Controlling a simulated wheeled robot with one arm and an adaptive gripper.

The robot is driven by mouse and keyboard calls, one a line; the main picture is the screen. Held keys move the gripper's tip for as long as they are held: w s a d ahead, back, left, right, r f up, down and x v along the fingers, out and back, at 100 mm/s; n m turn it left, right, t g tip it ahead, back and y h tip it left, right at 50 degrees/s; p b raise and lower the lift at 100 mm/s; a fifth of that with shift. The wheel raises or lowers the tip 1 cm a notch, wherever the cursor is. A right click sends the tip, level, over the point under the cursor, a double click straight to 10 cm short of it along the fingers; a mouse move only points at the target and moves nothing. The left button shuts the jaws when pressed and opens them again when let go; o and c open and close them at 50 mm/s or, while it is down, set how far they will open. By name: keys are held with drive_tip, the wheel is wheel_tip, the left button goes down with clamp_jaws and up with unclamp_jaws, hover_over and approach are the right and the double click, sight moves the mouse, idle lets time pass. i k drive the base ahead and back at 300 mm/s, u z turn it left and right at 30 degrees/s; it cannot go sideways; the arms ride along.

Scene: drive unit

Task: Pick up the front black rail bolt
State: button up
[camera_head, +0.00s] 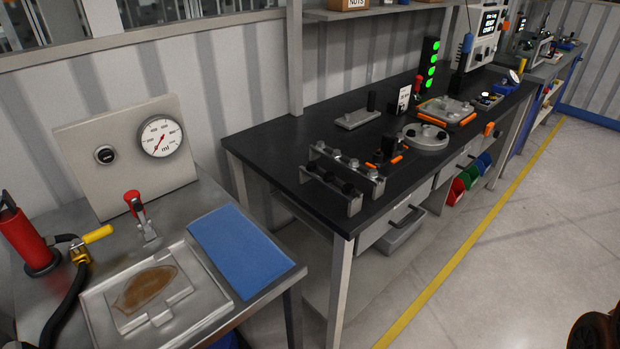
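A metal rack with two parallel rails (334,187) stands on the black workbench (262,143), near its front left corner. Several bolts sit along the rails. The front rail carries dark bolt heads, among them a black bolt (348,189) near its right end and another black bolt (312,168) near its left end. The back rail carries lighter grey bolt heads (353,163). The bolts are small in this view, and their shanks are hard to make out. My gripper is not recognisable in the head view, so I cannot see its relation to the bolts.
A round grey fixture (424,137), orange-handled parts and a green-lit stack light (429,63) stand farther along the bench. A nearer steel table holds a gauge panel (128,155), a blue mat (240,250) and a tray (95,305).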

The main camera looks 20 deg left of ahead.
sight(347, 189)
drive_tip(key=u, duration=0.95)
drive_tip(key=i, duration=0.85)
drive_tip(key=u, duration=0.85)
